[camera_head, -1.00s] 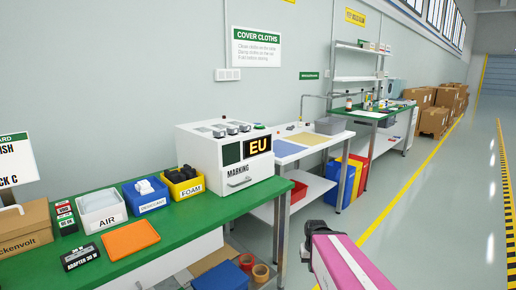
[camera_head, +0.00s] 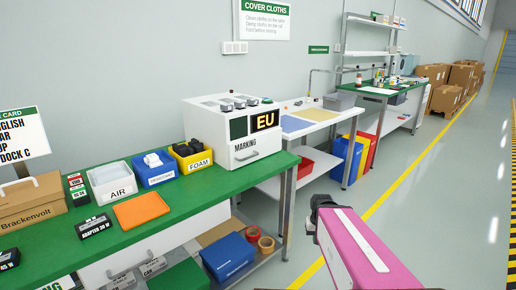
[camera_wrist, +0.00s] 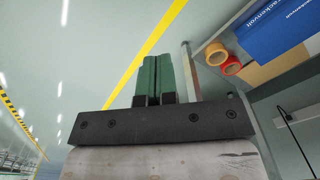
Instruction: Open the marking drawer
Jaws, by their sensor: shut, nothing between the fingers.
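The marking unit (camera_head: 220,125) is a white box with a dark EU display, standing at the right end of the green bench. Its front carries the word MARKING above a grey drawer handle (camera_head: 247,156). The drawer front looks flush with the box, so it is closed. My gripper (camera_wrist: 153,80) shows in the wrist view with its two green fingers together and nothing between them. It points over the floor, apart from the bench. In the head view my pink arm is at the lower right, well away from the handle; the fingertips cannot be made out there.
Bins for air (camera_head: 113,196), desiccant (camera_head: 154,180) and foam (camera_head: 190,166), plus an orange pad (camera_head: 137,211), stand left of the unit. A blue box (camera_head: 228,256) and tape rolls (camera_head: 266,246) lie on the lower shelf. The aisle floor at right is clear.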

